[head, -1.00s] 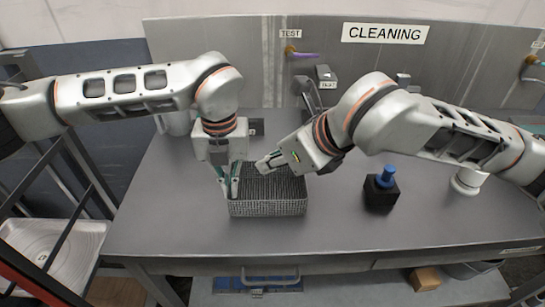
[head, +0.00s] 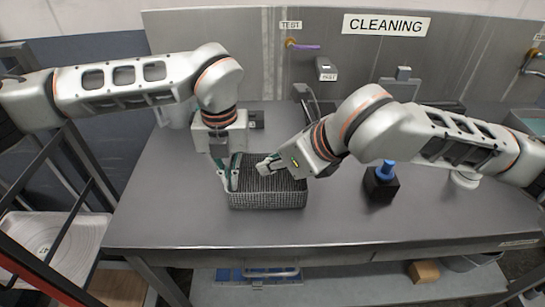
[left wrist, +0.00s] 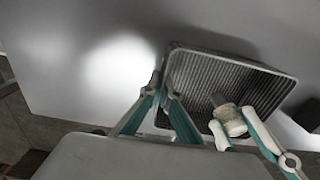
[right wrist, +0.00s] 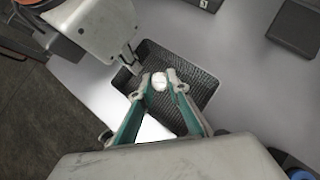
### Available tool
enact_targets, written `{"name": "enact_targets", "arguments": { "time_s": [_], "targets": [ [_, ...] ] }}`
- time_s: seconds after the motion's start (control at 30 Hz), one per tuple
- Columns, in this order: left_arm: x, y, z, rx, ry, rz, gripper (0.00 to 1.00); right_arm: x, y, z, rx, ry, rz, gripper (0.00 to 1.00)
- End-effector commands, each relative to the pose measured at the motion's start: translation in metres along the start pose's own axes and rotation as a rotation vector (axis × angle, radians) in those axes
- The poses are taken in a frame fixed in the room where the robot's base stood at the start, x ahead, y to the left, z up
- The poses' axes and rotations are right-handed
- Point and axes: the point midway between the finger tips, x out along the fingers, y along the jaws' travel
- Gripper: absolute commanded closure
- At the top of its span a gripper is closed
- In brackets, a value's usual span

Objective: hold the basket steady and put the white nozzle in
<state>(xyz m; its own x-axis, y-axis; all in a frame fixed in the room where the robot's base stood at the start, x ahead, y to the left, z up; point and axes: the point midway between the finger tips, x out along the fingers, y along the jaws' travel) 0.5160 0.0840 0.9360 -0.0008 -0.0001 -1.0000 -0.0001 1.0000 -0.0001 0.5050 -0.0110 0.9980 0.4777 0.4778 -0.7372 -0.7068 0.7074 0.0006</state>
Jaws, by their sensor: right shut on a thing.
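The dark grey ribbed basket (head: 268,200) stands on the metal table; its inside also shows in the left wrist view (left wrist: 215,75) and the right wrist view (right wrist: 200,88). My left gripper (head: 228,180) points down at the basket's left wall, with one finger on each side of the rim, close together on it. My right gripper (head: 266,167) reaches in from the right, over the basket's opening. It is shut on the white nozzle (right wrist: 159,82), a short pale cylinder; the nozzle also shows in the left wrist view (left wrist: 232,120), with a grey end. Its height above the basket floor is hard to tell.
A black block with a blue top (head: 382,183) stands right of the basket. A white round object (head: 464,180) is at the far right, partly behind my right arm. The table in front of the basket (head: 280,235) is clear.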

Motion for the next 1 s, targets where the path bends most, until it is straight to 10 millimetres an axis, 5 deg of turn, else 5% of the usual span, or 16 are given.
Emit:
{"name": "enact_targets", "arguments": {
  "time_s": [0.33,0.37,0.43,0.77,1.0],
  "targets": [
    [0.0,0.0,0.0,0.0,0.0,0.0,1.0,0.002,0.0,-0.002,0.0,-0.001,-0.001,1.0],
    [0.0,0.0,0.0,0.0,0.0,0.0,1.0,0.002,0.0,-0.002,0.0,-0.001,-0.001,0.76],
    [0.0,0.0,0.0,0.0,0.0,0.0,1.0,0.002,0.0,-0.002,0.0,-0.001,-0.001,0.64],
    [0.0,0.0,0.0,0.0,0.0,0.0,1.0,0.001,0.0,-0.002,0.0,-0.001,-0.001,0.64],
    [0.0,0.0,0.0,0.0,0.0,0.0,1.0,-0.026,-0.001,0.0,-0.003,-0.005,-0.003,0.64]
  ]
}}
